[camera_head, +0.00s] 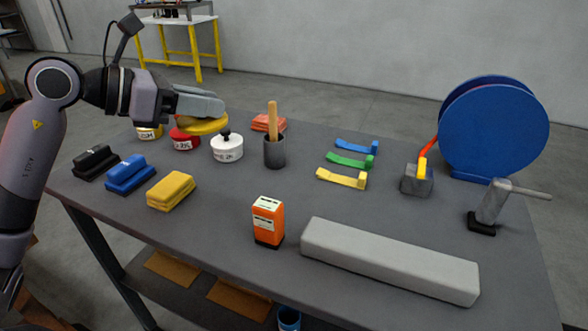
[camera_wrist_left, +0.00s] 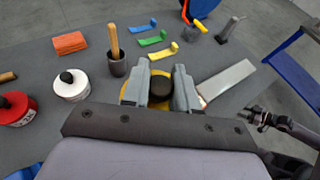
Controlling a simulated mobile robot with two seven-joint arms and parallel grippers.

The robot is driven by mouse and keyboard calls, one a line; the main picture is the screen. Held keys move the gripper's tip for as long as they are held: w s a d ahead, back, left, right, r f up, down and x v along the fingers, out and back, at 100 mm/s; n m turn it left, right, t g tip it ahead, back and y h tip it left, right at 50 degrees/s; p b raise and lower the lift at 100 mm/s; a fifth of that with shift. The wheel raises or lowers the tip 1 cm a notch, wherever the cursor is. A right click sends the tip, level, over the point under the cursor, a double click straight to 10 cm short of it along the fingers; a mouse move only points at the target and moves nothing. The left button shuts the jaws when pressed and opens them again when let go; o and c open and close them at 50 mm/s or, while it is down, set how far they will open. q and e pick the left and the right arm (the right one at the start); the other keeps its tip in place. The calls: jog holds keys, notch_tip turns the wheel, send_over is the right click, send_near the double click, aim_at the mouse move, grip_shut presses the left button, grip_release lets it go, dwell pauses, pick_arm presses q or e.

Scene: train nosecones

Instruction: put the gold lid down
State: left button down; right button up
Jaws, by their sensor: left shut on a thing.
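The gold lid (camera_head: 204,126) is a flat yellow disc held in the air under my left gripper (camera_head: 223,107), above the tins at the table's back left. In the left wrist view my left gripper (camera_wrist_left: 160,82) is shut on the lid's black knob (camera_wrist_left: 160,91), with the yellow disc showing below. The yellow tin (camera_head: 149,133) stands partly hidden behind my left arm. The red tin (camera_head: 184,141) stands just below the lid in the head view. The white tin (camera_head: 227,150) has a black-knobbed lid.
A grey cup with a wooden handle (camera_head: 274,150) stands right of the white tin. Black, blue and yellow blocks (camera_head: 171,190) lie at the front left. An orange box (camera_head: 268,221) and a long grey bar (camera_head: 388,260) are nearer. Bare tabletop (camera_head: 225,190) lies between them.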

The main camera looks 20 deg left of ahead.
pick_arm(q)
jog(key=shift+w+d+f, duration=0.1)
jog(key=shift+w, duration=0.05)
jog(key=shift+f, duration=0.4)
send_over(225, 213)
notch_tip(225, 213, down, 15)
jog(key=shift+r+b, duration=0.15)
jog(key=shift+b, duration=0.3)
notch_tip(225, 213, down, 4)
jog(key=shift+f, duration=0.15)
jog(key=shift+f, duration=0.1)
jog(key=shift+f+b, duration=0.15)
jog(key=shift+b, duration=0.2)
jog(key=c, duration=0.9)
grip_release()
jog(key=shift+o, duration=0.2)
